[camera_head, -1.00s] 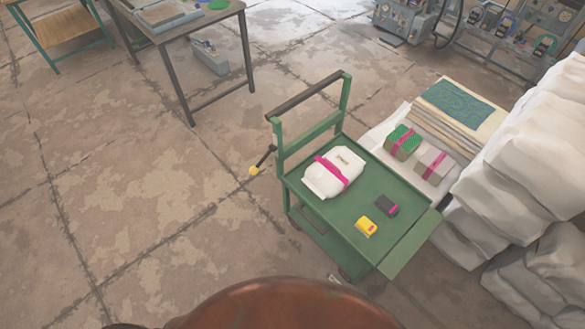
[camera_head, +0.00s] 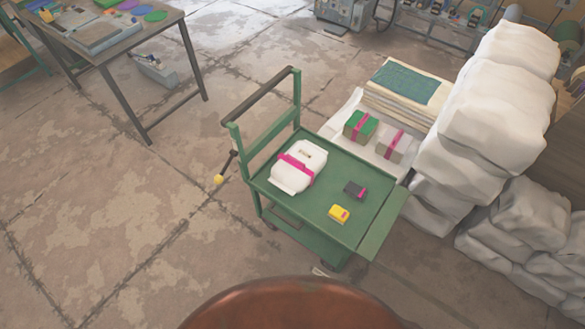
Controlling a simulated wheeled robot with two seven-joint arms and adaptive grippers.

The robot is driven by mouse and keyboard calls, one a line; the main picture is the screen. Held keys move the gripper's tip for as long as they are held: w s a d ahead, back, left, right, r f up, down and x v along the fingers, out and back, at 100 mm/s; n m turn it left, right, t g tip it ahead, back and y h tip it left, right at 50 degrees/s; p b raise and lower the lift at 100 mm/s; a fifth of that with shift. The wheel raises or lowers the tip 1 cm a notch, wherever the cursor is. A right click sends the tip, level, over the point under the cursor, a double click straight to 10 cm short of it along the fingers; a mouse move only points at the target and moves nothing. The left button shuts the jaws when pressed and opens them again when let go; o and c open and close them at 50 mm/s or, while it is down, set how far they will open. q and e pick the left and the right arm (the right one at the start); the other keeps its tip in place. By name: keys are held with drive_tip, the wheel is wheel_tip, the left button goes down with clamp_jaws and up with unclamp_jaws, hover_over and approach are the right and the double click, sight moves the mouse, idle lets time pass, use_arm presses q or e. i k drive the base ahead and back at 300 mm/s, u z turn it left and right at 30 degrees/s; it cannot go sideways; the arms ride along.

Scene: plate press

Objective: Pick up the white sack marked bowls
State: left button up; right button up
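A white sack (camera_head: 306,157) with a pink band around it lies on the top of a green cart (camera_head: 345,231), toward the handle end. A small dark mark shows on the sack, too small to read. A small dark box (camera_head: 355,189) with a pink band and a small yellow box (camera_head: 339,214) with a pink mark lie on the same cart top, right of the sack and apart from it. Neither of my grippers is in view.
Behind the cart, a green bundle (camera_head: 360,125) and a grey bundle (camera_head: 396,146) sit beside a stack of sheets (camera_head: 408,86). Large white sacks (camera_head: 490,110) are piled at right. A worktable (camera_head: 118,45) stands at upper left.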

sight(294, 170)
drive_tip(key=u, duration=0.35)
drive_tip(key=k, duration=0.85)
drive_tip(key=u, duration=3.1)
drive_tip(key=i, duration=0.1)
drive_tip(key=z, duration=2)
drive_tip(key=i, duration=1.8)
drive_tip(key=z, duration=0.7)
drive_tip(key=i, duration=0.9)
drive_tip(key=z, duration=1.6)
drive_tip(key=i, duration=0.65)
drive_tip(key=z, duration=0.55)
